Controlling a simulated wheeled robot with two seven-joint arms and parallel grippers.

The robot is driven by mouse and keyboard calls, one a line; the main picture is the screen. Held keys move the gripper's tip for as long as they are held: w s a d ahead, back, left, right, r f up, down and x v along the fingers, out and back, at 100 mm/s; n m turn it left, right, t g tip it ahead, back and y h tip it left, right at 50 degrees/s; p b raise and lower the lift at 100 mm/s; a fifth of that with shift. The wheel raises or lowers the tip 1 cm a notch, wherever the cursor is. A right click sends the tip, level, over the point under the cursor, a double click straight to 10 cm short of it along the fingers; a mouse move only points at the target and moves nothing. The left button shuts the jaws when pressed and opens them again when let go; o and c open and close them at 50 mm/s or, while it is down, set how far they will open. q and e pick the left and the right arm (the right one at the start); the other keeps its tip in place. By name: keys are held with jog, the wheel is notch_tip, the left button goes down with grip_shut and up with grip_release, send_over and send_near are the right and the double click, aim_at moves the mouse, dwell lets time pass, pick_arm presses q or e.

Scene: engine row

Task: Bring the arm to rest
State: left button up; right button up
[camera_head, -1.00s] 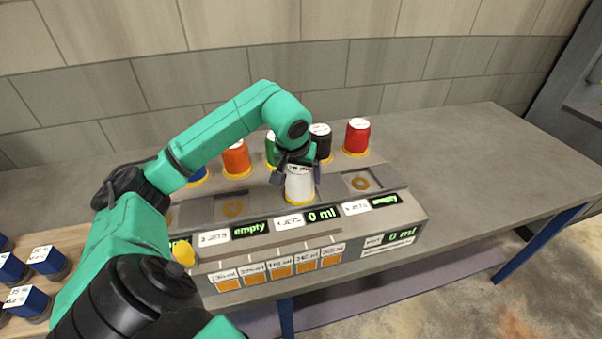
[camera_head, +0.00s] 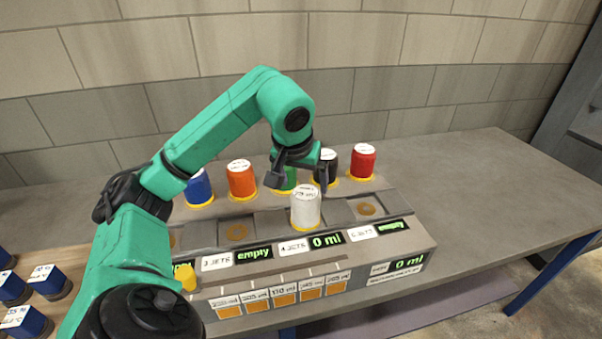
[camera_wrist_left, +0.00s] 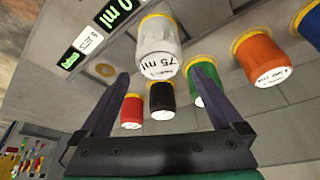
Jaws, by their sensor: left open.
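My left arm comes in from the left, and its green links arch over the grey station (camera_head: 430,240). My left gripper (camera_head: 300,188) is open and empty, just above the white canister (camera_head: 306,210). That canister stands upright in the station's 4 JETS slot, beside a display reading 0 ml. In the left wrist view the white canister (camera_wrist_left: 160,45) shows beyond the two spread fingers (camera_wrist_left: 164,78), with 75 ml on its label. My right gripper is not in view.
Behind the slots stand blue (camera_head: 198,188), orange (camera_head: 241,180), green (camera_head: 287,180), black (camera_head: 327,167) and red (camera_head: 363,161) canisters. The green one is partly hidden by my gripper. More blue containers (camera_head: 45,282) stand at left. The bench (camera_head: 450,175) is clear at right.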

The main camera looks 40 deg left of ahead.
pick_arm(q)
jog(key=v, duration=0.3)
jog(key=shift+s+r, duration=0.15)
jog(key=shift+r, duration=0.15)
